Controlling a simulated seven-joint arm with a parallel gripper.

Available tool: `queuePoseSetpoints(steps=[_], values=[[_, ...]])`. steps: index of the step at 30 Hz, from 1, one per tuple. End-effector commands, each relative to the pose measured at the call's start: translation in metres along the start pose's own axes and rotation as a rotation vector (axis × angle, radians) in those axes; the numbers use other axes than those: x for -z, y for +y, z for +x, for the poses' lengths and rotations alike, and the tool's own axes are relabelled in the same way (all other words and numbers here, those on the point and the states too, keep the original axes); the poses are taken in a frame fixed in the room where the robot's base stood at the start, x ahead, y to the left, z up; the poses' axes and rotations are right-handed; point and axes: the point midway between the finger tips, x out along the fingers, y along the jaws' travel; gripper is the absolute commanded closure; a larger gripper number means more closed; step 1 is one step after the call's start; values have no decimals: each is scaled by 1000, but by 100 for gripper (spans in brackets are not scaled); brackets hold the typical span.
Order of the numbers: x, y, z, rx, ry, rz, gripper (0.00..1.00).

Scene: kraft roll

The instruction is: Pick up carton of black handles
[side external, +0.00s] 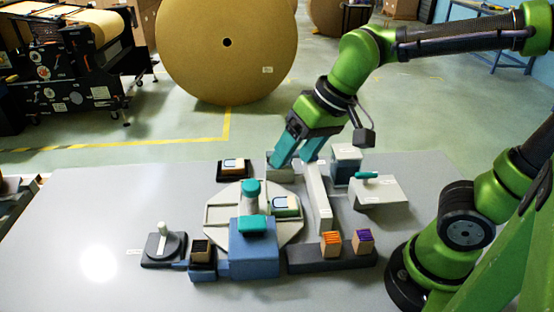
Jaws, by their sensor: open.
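A small carton with a black top (201,249), which looks like the carton of black handles, sits in a blue holder (203,274) at the front left of the machine. Its contents are too small to make out clearly. My gripper (295,158) has teal fingers that are apart, with nothing visible between them. It hangs over the back of the table, behind and to the right of this carton and well apart from it.
A pale octagonal table (222,215) with a blue and teal press (253,250) fills the middle. Orange (331,243) and purple (362,240) cartons stand on a dark rail. A white bar (318,205) and a teal-handled box (380,193) are at right. The far left is clear.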

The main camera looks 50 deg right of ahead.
Motion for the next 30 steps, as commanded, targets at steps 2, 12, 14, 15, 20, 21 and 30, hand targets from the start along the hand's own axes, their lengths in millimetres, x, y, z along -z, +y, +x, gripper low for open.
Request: queuePoseSetpoints(steps=[2, 12, 14, 15, 20, 21, 30], values=[[12, -28, 16, -25, -83, -2, 34], [34, -141, 88, -261, -277, 211, 34], [36, -155, 95, -306, -276, 284, 34], [39, -162, 97, -330, -269, 336, 34], [51, -170, 82, -382, -231, 539, 34], [48, -168, 82, -395, -234, 564, 34], [31, -152, 128, -402, -237, 582, 34]])
